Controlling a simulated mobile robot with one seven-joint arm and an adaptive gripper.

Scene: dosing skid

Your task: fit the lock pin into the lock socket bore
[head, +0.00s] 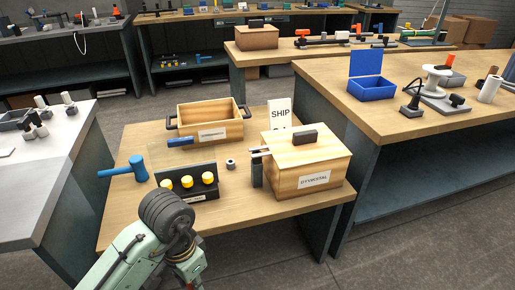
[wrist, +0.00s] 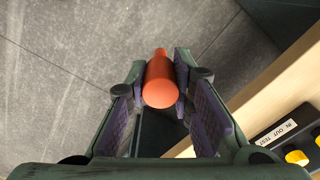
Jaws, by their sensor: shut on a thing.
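An orange-red cylindrical piece with a narrower far end, likely the lock pin (wrist: 160,84), is between the finger pads of my gripper (wrist: 158,72). My gripper is shut on it and holds it over the grey floor, beside the bench edge. In the head view my arm hides the gripper and the pin. I cannot surely identify the lock socket. A small grey ring-like part with a dark hole (head: 231,165) stands on the near bench between the black block and the lidded box; it may be the socket.
The near bench (head: 130,207) holds a black block with yellow knobs (head: 190,188), a blue hammer (head: 135,167), an open wooden crate (head: 213,125), a lidded wooden box (head: 305,160) and a SHIP sign (head: 280,113). A blue open bin (head: 372,88) is on the right bench.

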